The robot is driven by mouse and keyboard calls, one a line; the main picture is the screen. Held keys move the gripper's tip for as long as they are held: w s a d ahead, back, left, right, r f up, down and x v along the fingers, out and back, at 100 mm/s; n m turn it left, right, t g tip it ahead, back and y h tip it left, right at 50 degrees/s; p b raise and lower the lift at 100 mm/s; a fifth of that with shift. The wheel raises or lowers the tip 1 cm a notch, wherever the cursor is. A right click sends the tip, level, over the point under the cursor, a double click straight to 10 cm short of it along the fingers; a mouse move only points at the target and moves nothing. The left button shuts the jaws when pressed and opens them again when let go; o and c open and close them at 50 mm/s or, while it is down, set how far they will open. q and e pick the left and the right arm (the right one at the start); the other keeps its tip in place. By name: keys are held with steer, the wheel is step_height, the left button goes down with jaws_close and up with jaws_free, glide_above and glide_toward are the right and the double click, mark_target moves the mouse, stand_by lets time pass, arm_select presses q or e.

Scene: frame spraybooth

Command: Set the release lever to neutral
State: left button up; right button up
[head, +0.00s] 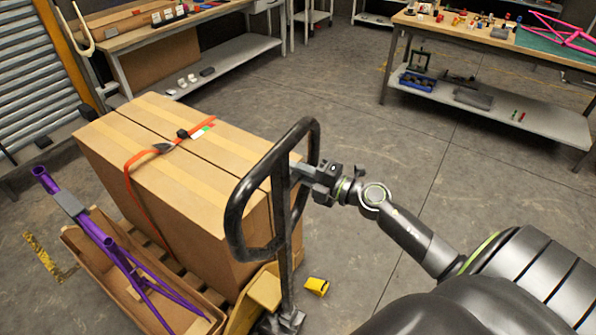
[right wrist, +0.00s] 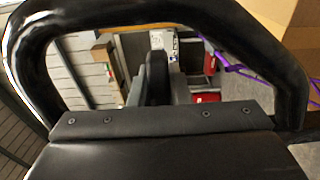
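The black loop handle (head: 240,205) of a yellow pallet jack (head: 262,292) stands upright, slightly tilted, in front of a big carton. My right gripper (head: 303,173) reaches in from the right and its tip is at the right side of the loop. In the right wrist view the loop (right wrist: 25,50) arches around a dark upright piece (right wrist: 157,78), which may be the release lever or a finger. I cannot make out the lever or its position for sure. The fingertips are partly hidden, so I cannot tell whether they are apart or closed. My left gripper is out of view.
The carton (head: 225,225), strapped in orange, sits on a pallet. A long box (head: 85,245) with a purple frame (head: 115,255) lies to its left. A small yellow object (head: 317,286) lies on the floor. Workbenches (head: 490,40) stand behind; the floor between is clear.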

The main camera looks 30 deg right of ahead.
steer(key=o, duration=0.4)
steer(key=shift+o, duration=0.2)
steer(key=shift+s+d+f, duration=0.15)
steer(key=shift+s+d, duration=0.05)
steer(key=shift+s, duration=0.15)
steer(key=b+v, duration=0.4)
steer(key=shift+s+d+f, duration=0.1)
steer(key=shift+s+f, duration=0.1)
steer(key=p, duration=0.9)
glide_toward(304, 176)
steer(key=v, duration=0.6)
steer(key=shift+w+r, duration=0.1)
steer(key=shift+r, duration=0.05)
